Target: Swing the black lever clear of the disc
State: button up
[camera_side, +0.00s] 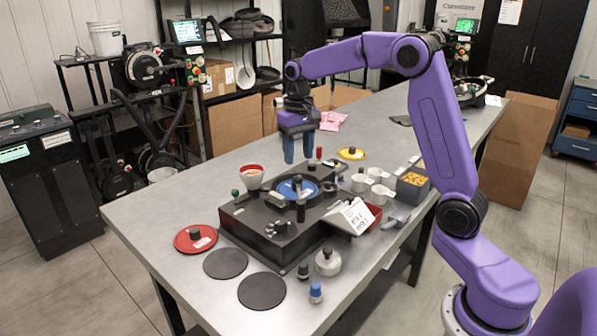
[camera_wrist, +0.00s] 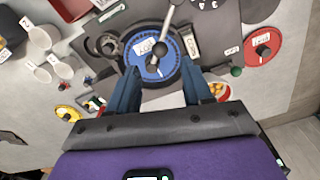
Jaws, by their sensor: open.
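The blue disc (camera_side: 285,189) sits in a dark base unit (camera_side: 250,225) on the table; it also shows in the wrist view (camera_wrist: 142,62). In the wrist view a lever (camera_wrist: 170,20) with a pale grey arm and dark parts reaches over the disc from the top edge. A dark round piece (camera_wrist: 160,48) and a small dark end lie over the disc. Which dark part is the lever's handle, I cannot tell. My gripper (camera_side: 299,160) hangs above the back of the disc, open and empty, fingers down. In the wrist view its fingertips (camera_wrist: 160,67) straddle the disc's near side, apart from the lever.
A red-rimmed bowl (camera_side: 252,176) stands left of the disc.

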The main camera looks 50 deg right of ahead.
aim_at(299, 176)
notch_tip(299, 176, down, 6)
jog(key=shift+r, duration=0.1)
dwell(0.4)
grip_shut()
